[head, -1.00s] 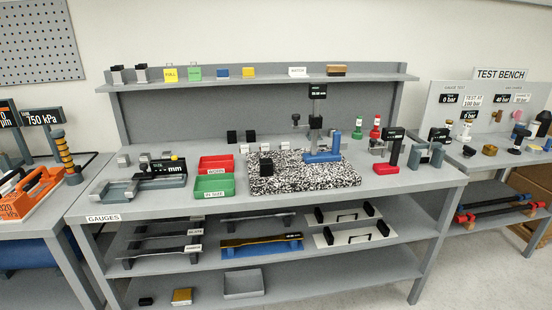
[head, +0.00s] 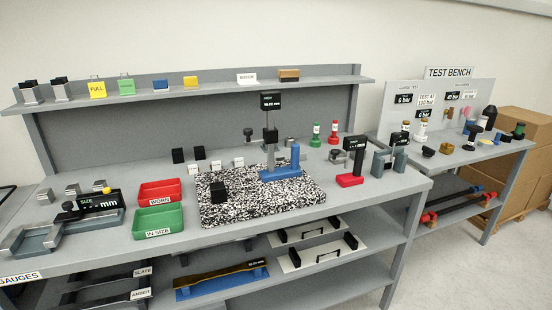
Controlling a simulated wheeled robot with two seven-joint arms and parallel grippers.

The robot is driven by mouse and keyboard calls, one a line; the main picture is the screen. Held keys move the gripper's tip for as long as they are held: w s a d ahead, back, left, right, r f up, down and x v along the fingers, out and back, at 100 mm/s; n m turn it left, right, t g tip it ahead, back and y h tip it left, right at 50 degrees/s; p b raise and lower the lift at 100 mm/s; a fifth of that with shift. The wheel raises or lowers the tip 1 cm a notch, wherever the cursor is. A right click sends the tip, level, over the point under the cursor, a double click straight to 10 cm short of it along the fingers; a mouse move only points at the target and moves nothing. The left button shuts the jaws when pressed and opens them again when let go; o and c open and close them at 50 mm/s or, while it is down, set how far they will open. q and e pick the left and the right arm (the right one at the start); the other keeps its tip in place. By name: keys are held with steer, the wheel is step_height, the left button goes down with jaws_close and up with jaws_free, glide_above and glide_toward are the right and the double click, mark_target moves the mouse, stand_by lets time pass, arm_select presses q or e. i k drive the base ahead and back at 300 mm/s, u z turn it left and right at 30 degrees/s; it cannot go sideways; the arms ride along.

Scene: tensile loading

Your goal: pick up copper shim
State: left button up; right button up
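I cannot make out a thing that is clearly a copper shim. A brown-gold block (head: 289,75) lies on the upper shelf at its right part. At this size I cannot tell whether any of these is the shim. Neither of my grippers is in view.
The grey gauge bench (head: 380,205) holds a red tray (head: 160,184), a green tray (head: 158,231), a speckled plate (head: 260,219) and a blue-based gauge stand (head: 280,173). Cardboard boxes (head: 522,180) stand behind the right bench. Floor at lower right is clear.

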mark_target(216, 166)
steer(key=z, duration=0.05)
steer(key=i, duration=1.2)
steer(key=u, duration=0.7)
